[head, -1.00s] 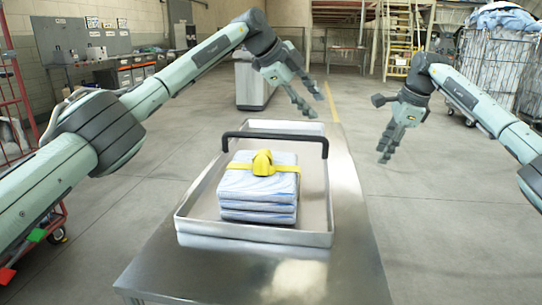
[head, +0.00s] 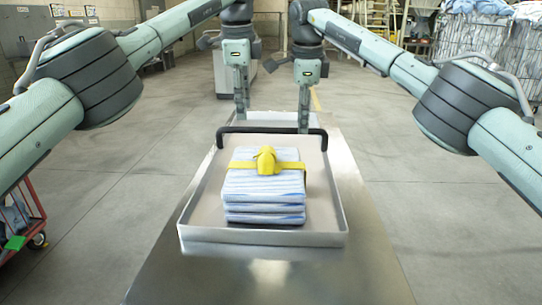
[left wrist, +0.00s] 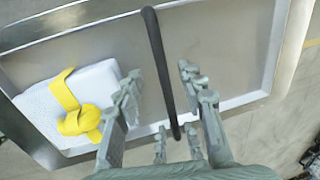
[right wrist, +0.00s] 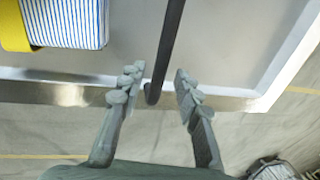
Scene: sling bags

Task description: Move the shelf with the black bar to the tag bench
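The shelf is a shallow metal tray (head: 200,222) with a black bar (head: 270,131) arched across it, resting on a steel table. A striped folded bundle (head: 264,190) with a yellow strap (head: 265,160) lies in it, in front of the bar. My left gripper (head: 241,108) is above the bar's left part; in the left wrist view its open fingers (left wrist: 160,95) stand on both sides of the bar (left wrist: 160,60). My right gripper (head: 304,115) is near the bar's right end; in the right wrist view its open fingers (right wrist: 155,90) straddle the bar (right wrist: 168,45). Neither visibly grips it.
The steel table (head: 340,270) extends under and in front of the tray. A red cart (head: 35,215) stands at the left. A wire cage of laundry (head: 470,40) stands at the back right. Grey floor on both sides is open.

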